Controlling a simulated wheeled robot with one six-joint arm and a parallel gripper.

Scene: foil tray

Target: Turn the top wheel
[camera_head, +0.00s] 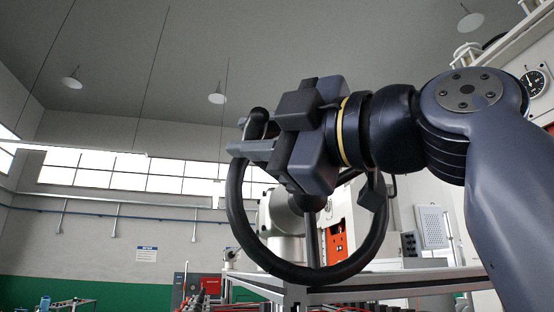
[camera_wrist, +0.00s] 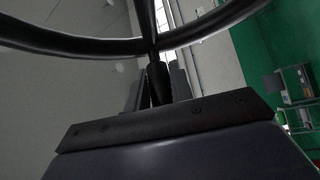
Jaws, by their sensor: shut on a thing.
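The top wheel (camera_head: 237,208) is a large black ring in the head view, standing in front of a white-grey housing. Its lower rim and left side show; my gripper and wrist hide much of its upper right. My gripper (camera_head: 262,146) is at the wheel's upper left and is shut on a black part of it, with a rounded black end showing above the fingers. In the wrist view the wheel's rim (camera_wrist: 75,43) curves across the top, and a dark tapered piece runs down between the jaws of my gripper (camera_wrist: 160,92). I cannot tell whether this piece is a handle or a spoke.
A metal frame (camera_head: 400,280) with a flat top edge runs below the wheel. An orange panel (camera_head: 337,243) and a grey control box (camera_head: 432,228) stand behind it. A round gauge (camera_head: 533,84) is at upper right. Open room lies to the left.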

